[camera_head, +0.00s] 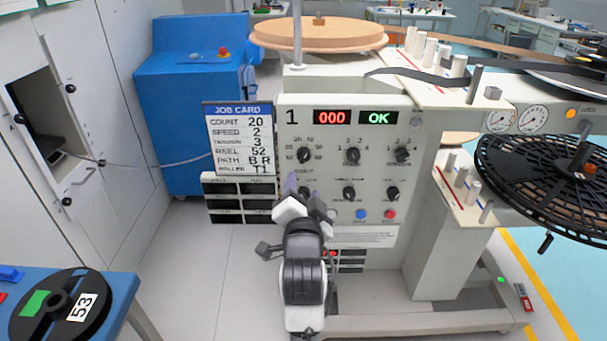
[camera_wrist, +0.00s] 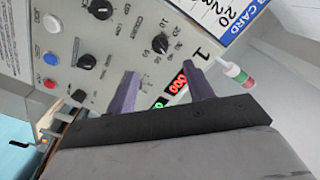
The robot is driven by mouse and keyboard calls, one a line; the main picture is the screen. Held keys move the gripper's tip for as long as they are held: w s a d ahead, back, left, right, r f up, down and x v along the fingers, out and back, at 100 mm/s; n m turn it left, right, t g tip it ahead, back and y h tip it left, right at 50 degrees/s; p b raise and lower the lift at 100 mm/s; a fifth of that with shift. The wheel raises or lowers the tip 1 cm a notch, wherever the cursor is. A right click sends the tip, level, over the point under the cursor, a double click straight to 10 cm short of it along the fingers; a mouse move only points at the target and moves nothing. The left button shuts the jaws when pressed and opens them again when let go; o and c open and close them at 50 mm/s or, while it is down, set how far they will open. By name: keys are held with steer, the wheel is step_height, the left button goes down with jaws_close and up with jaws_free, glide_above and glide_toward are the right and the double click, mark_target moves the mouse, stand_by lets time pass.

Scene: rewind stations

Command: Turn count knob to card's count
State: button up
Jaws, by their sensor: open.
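The job card (camera_head: 238,140) reads count 20, and part of it shows in the wrist view (camera_wrist: 228,18). The count knob (camera_head: 305,155) is a black dial at the panel's upper left, under the red display (camera_head: 332,117) reading 000. In the wrist view the count knob (camera_wrist: 160,43) shows beyond my fingertips, with numbers around it. Its pointer setting is too small to read surely. My gripper (camera_head: 298,184) is open and empty, its purple fingers in front of the panel below the count knob. In the wrist view my gripper (camera_wrist: 159,68) is apart from the knob. My gripper partly hides a lower-left knob.
Other black knobs (camera_head: 353,156) sit close by on the panel, with blue (camera_head: 361,214) and red (camera_head: 390,214) buttons below. A green OK display (camera_head: 378,117) is lit. A wooden reel (camera_head: 320,34) sits above. A blue table (camera_head: 121,293) with a reel marked 53 (camera_head: 82,306) stands lower left.

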mark_target(304, 159)
steer(key=w+p, duration=0.3)
steer(key=w, duration=0.7)
steer(key=shift+r, duration=0.1)
steer(key=shift+w, duration=0.55)
steer(key=c, duration=1)
